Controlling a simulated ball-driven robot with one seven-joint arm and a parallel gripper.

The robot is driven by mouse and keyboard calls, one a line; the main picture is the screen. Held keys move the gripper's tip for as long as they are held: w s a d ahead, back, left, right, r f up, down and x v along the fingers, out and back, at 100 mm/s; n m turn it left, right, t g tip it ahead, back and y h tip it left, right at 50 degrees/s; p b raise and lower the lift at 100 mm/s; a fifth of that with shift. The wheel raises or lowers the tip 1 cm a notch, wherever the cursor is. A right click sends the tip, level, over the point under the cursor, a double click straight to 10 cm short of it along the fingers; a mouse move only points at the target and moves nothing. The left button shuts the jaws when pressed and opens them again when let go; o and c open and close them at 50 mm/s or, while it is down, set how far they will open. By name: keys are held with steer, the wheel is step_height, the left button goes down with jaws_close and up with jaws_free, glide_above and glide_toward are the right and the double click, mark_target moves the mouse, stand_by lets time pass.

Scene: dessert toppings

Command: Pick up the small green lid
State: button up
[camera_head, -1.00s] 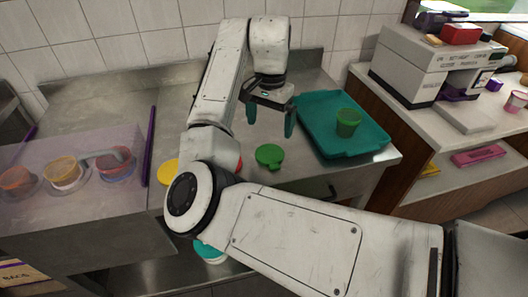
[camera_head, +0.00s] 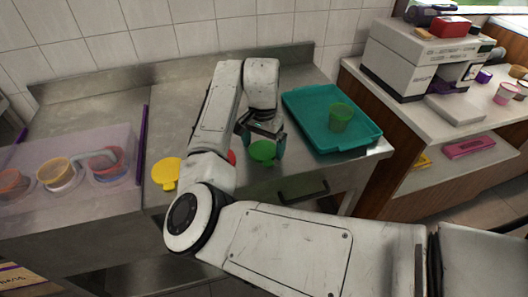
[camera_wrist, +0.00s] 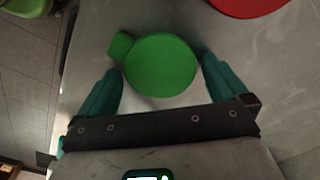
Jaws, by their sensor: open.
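The small green lid (camera_head: 262,152) lies flat on the steel counter, left of the teal tray. It is round with a square tab, and it also shows in the wrist view (camera_wrist: 160,66). My gripper (camera_head: 262,147) is over the lid. In the wrist view my gripper (camera_wrist: 160,90) has its teal fingers apart, one on each side of the lid. The fingers do not visibly touch the lid. I cannot tell the exact height of the fingertips above the counter.
A teal tray (camera_head: 359,143) with a green cup (camera_head: 340,118) stands to the right. A red lid (camera_wrist: 248,4) is close by, partly hidden by my arm in the head view. A yellow lid (camera_head: 166,171) lies left. Topping cups sit under a clear cover (camera_head: 100,144).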

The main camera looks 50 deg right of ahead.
steer(key=shift+c, duration=0.5)
steer(key=c, duration=0.7)
